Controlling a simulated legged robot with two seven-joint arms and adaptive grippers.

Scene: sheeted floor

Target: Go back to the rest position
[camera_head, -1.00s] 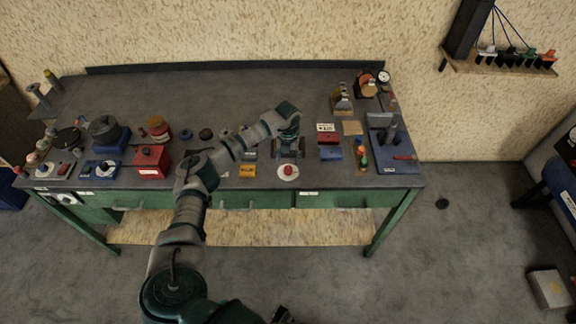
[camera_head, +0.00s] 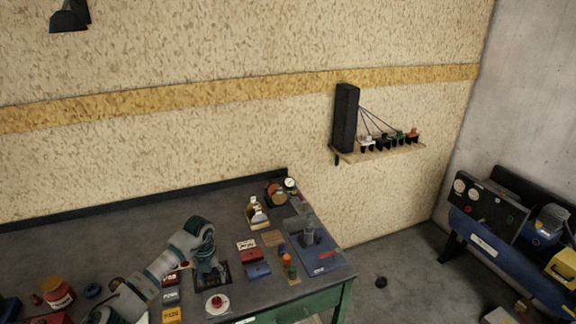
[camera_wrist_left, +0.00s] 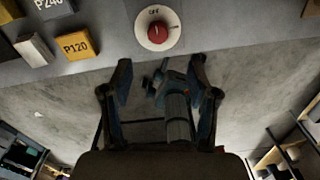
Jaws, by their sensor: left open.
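My left gripper (camera_head: 209,275) hangs over the front part of the workbench (camera_head: 110,245), its arm coming in from the lower left. In the left wrist view its two fingers (camera_wrist_left: 161,80) stand wide apart with nothing between them. A red knob on a white round plate (camera_head: 217,303) lies close in front of the gripper in the head view. It also shows beyond the fingertips in the left wrist view (camera_wrist_left: 157,30). A teal and grey part of my own body shows behind the fingers there. My right gripper cannot be made out.
Yellow (camera_head: 172,315) and dark grit blocks lie left of the knob. Red and blue boxes (camera_head: 257,271), small bottles and a blue board (camera_head: 322,262) lie to the right. A wall shelf (camera_head: 380,152) hangs behind.

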